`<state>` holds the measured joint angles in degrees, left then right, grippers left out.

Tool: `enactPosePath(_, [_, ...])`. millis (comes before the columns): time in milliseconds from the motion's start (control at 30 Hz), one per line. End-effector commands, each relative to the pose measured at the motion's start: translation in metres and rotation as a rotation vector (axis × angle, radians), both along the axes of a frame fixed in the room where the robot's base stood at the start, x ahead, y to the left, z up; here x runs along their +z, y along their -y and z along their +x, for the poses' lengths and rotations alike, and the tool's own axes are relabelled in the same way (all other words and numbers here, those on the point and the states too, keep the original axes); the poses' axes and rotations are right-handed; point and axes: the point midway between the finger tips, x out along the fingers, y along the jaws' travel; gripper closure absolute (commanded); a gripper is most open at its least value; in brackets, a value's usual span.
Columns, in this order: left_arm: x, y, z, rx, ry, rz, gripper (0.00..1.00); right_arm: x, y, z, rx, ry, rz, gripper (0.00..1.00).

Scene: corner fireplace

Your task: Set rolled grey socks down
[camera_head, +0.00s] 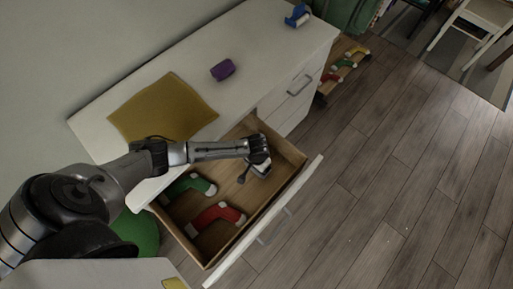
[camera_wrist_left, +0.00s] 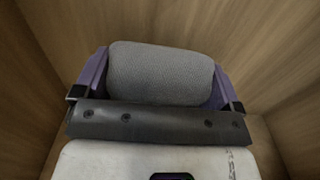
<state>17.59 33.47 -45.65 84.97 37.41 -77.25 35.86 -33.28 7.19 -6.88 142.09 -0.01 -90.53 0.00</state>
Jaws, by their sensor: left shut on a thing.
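My left gripper (camera_head: 258,168) reaches down into the open wooden drawer (camera_head: 285,150) at its far right part. In the left wrist view, my left gripper (camera_wrist_left: 160,85) has a purple finger at each end of the rolled grey socks (camera_wrist_left: 160,72) and is shut on them. Wooden drawer walls surround the roll there. I cannot tell whether the socks touch the drawer floor. In the head view the gripper mostly hides them. My right gripper is not in view.
A green sock (camera_head: 186,186) and a red sock (camera_head: 216,214) with white ends lie in the drawer's near part. A mustard mat (camera_head: 162,108), a purple roll (camera_head: 222,70) and a blue-and-white item (camera_head: 298,15) are on the white top (camera_head: 258,42).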

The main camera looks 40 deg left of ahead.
Motion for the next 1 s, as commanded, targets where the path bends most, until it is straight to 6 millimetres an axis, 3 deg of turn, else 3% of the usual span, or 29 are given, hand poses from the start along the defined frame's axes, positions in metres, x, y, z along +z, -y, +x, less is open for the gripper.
enactPosePath(167, [-0.004,0.0,0.0,0.001,0.0,-0.001,0.33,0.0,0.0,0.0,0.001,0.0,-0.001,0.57])
enactPosePath(200, [-0.003,0.0,0.0,0.0,0.001,-0.001,0.07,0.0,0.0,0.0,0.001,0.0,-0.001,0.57])
enactPosePath(300, [-0.003,0.0,0.0,0.0,0.001,0.0,0.0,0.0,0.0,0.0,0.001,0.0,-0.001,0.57])
enactPosePath(600, [0.002,-0.001,0.0,0.0,0.001,0.001,0.0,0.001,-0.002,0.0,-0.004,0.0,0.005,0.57])
enactPosePath(1000, [0.073,0.0,0.002,0.0,0.002,-0.001,0.0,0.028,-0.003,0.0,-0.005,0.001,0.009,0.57])
